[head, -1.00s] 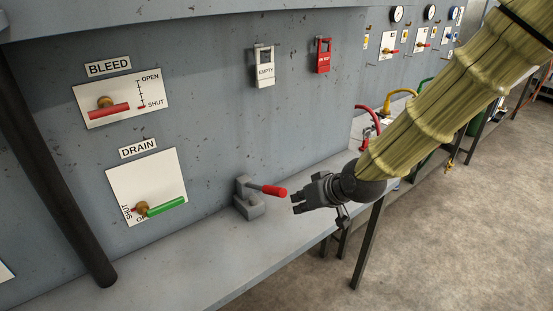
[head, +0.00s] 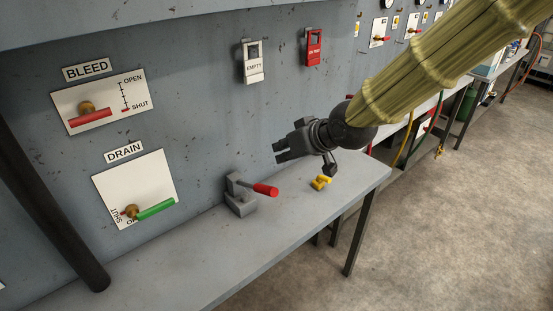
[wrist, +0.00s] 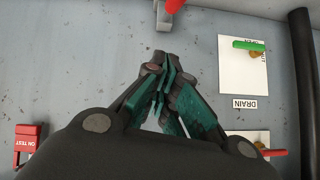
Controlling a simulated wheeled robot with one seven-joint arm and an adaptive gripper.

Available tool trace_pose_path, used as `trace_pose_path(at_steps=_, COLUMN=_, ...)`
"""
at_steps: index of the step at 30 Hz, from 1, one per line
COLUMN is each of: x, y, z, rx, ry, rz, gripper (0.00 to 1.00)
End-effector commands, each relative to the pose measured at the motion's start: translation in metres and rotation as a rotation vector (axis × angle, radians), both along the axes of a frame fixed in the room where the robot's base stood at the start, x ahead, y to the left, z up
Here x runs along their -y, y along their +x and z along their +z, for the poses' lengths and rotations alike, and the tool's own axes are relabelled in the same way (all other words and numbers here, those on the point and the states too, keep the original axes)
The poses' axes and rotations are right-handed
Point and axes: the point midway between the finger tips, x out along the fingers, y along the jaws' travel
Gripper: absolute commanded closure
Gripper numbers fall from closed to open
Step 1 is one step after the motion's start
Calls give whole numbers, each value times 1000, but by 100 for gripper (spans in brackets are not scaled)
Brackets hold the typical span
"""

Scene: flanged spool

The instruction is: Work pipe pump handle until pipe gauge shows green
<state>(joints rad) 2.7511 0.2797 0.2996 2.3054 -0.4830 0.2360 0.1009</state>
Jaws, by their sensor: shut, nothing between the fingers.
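A grey bracket (head: 240,205) with a red-gripped lever (head: 265,190) stands on the bench against the wall; I cannot tell for sure that this is the pipe pump handle. The red grip also shows at the top edge of the wrist view (wrist: 174,5), mostly cut off. My gripper (head: 278,153) is shut and empty, above the lever and apart from it, pointing left. Its closed fingers fill the middle of the wrist view (wrist: 165,65). A dial (head: 388,3) is cut off at the top right; no gauge reading can be made out.
The wall carries a BLEED panel (head: 120,92) with a red lever and a DRAIN panel (head: 115,185) with a green lever. EMPTY (head: 253,68) and ON TEST (head: 314,50) tags hang above. A yellow piece (head: 320,183) lies on the bench (head: 205,262). A dark pipe (head: 50,210) stands left.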

Motion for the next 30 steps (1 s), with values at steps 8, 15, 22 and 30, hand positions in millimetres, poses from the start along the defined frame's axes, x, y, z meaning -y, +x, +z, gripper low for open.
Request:
trace_pose_path(at_steps=8, x=-16, y=17, z=-19, rx=-2, ry=-3, rz=3, gripper=100)
trace_pose_path(at_steps=15, x=-30, y=34, z=-37, rx=-2, ry=-2, rz=4, gripper=100)
trace_pose_path(at_steps=22, x=-43, y=49, z=-54, rx=-2, ry=-2, rz=4, gripper=100)
trace_pose_path(at_steps=30, x=-44, y=41, z=-82, rx=-3, ry=-2, rz=3, gripper=100)
